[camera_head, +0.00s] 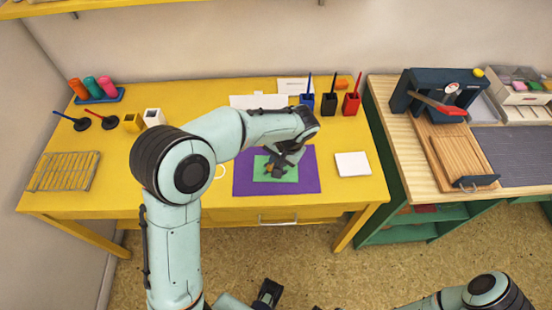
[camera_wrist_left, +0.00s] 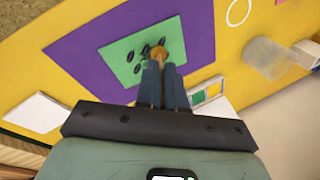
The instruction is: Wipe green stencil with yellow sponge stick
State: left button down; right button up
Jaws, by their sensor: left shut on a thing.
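The green stencil (camera_head: 291,176) lies flat on a purple mat (camera_head: 305,184) on the yellow table. In the left wrist view the stencil (camera_wrist_left: 118,52) shows several dark oval marks or holes. My left gripper (camera_head: 273,168) is over the stencil, shut on the yellow sponge stick (camera_head: 268,168). In the left wrist view the stick's orange-yellow end (camera_wrist_left: 160,52) shows just beyond the fingertips (camera_wrist_left: 162,66), over the stencil's right part. I cannot tell whether the sponge touches the stencil. The rest of the stick is hidden by the fingers.
A white square (camera_head: 352,164) lies right of the mat. Blue, black and red pots (camera_head: 328,104) with sticks stand behind. A wooden counter (camera_head: 400,140) adjoins at right.

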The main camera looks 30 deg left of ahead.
pick_arm(q)
jog(key=shift+r+p, duration=1.85)
jog(key=shift+r, duration=1.15)
pick_arm(e)
jog(key=r, duration=0.1)
jog(key=w+r, duration=0.1)
jog(key=r, duration=0.2)
jog(key=shift+w+r, duration=0.1)
jog(key=shift+w, duration=0.3)
jog(key=w+r+t+p, duration=0.1)
jog(key=w+r+p, duration=0.5)
jog(key=r, duration=0.1)
pick_arm(q)
jog(key=w+f+b, duration=0.2)
jog(key=w+f, duration=0.1)
jog(key=f, duration=0.2)
jog(key=shift+f, duration=0.35)
pick_arm(e)
jog(key=s+f, duration=0.2)
jog(key=s, duration=0.1)
jog(key=shift+f, duration=0.2)
